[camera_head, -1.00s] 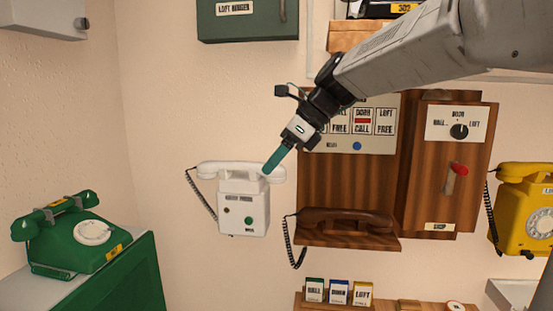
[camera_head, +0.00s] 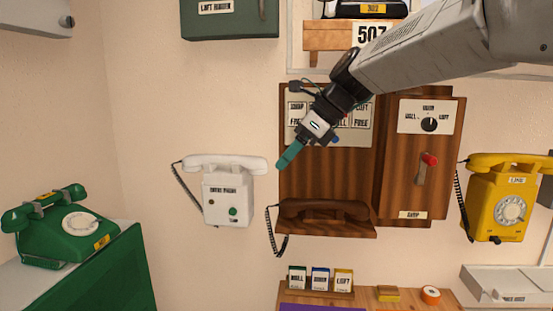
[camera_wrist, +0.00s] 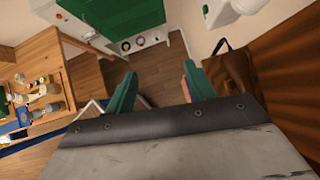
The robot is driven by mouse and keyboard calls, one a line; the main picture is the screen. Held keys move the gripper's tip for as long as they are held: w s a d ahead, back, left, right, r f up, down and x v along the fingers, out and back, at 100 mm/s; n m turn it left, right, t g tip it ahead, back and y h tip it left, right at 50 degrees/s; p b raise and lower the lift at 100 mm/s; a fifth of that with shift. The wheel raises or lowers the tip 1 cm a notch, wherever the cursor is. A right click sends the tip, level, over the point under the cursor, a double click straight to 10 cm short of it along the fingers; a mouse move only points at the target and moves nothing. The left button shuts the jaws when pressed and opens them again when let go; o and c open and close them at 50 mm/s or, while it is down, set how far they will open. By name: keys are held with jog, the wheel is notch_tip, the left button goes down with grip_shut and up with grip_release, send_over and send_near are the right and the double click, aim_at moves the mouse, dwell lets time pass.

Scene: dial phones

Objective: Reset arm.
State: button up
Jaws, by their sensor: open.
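My gripper (camera_head: 290,155) hangs in front of the wall in the head view, its teal fingertips just right of the white entry phone (camera_head: 229,192). In the wrist view my gripper (camera_wrist: 157,90) shows two teal fingers spread apart with nothing between them. My grey arm comes in from the upper right and covers part of the wooden switchboard panel (camera_head: 325,177). The fingertips appear apart from the phone's handset; the exact depth is hard to tell.
A brown handset (camera_head: 322,209) rests on the switchboard's lower ledge. A yellow dial phone (camera_head: 497,205) hangs at right. A green dial phone (camera_head: 62,226) stands on a green cabinet (camera_head: 105,275) at left. Small labelled boxes (camera_head: 320,279) stand on a low shelf. A green box (camera_head: 230,18) hangs above.

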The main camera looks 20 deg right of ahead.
jog(key=s+d+f+n+g+h, duration=0.1)
jog(key=s+f+n+h, duration=0.1)
jog(key=s+f+n, duration=0.4)
jog(key=s+d+f+n+g+h, duration=0.1)
jog(key=s+f+n, duration=0.4)
jog(key=s+n, duration=0.5)
jog(key=s+d+f+n+h, duration=0.1)
jog(key=s+f+n+h, duration=0.2)
jog(key=s, duration=0.9)
notch_tip(320, 180, down, 4)
jog(key=n, duration=0.5)
jog(key=shift+r+n+g, duration=0.2)
jog(key=shift+n+g, duration=0.2)
jog(key=shift+d, duration=0.1)
